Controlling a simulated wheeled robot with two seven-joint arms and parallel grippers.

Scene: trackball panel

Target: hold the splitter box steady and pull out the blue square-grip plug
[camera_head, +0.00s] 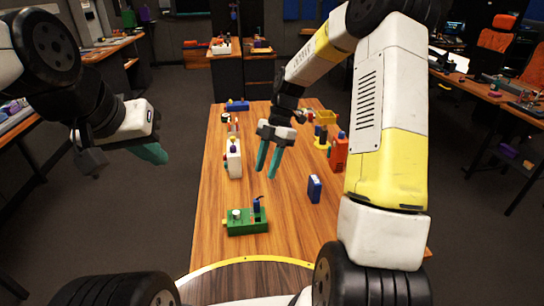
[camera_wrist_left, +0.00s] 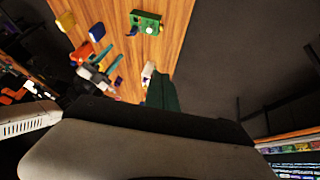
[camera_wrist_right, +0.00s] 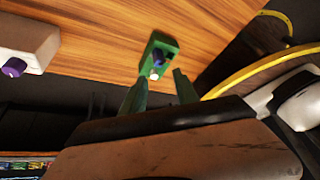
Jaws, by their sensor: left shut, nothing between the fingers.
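The green splitter box (camera_head: 247,226) lies near the front edge of the wooden table. A blue plug (camera_head: 257,204) stands upright on its right part, with a thin dark piece at its top. A white round piece (camera_head: 236,213) sits on its left part. The box also shows in the left wrist view (camera_wrist_left: 147,18) and the right wrist view (camera_wrist_right: 166,42). My left gripper (camera_head: 153,154) is shut and empty, left of the table and apart from the box. My right gripper (camera_head: 268,160) is open and empty above the table, farther back than the box.
A white box (camera_head: 234,165) with a purple knob stands behind the green box. A blue box (camera_head: 314,189) stands to the right, an orange item (camera_head: 338,155) behind it. Another blue item (camera_head: 237,105) lies at the far end. The table around the green box is clear.

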